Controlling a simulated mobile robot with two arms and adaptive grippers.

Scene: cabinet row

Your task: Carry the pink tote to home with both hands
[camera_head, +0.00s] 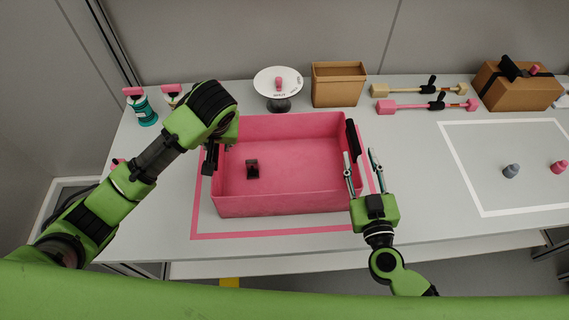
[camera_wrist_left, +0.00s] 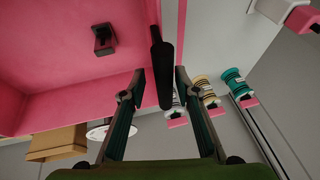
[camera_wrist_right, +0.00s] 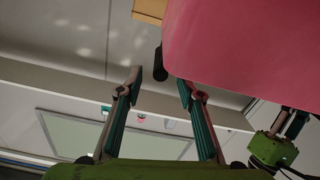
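The open pink tote (camera_head: 285,203) sits upright on the table, inside a pink outline (camera_head: 195,215). A small black object (camera_head: 252,169) is inside it; it also shows in the left wrist view (camera_wrist_left: 103,40). My left gripper (camera_head: 210,160) is open at the tote's left side. In the left wrist view the black left handle (camera_wrist_left: 160,65) lies in line with the gap between its fingers, not clamped. My right gripper (camera_head: 362,160) is open at the right side, just in front of the black right handle (camera_head: 352,140). That handle's end (camera_wrist_right: 158,62) shows between its fingertips in the right wrist view.
Behind the tote stand a white round stand (camera_head: 278,82) and an open brown box (camera_head: 338,85). Long-handled tools (camera_head: 425,105) and a brown box (camera_head: 515,88) are at the back right. A white outline (camera_head: 480,205) holds two small pieces.

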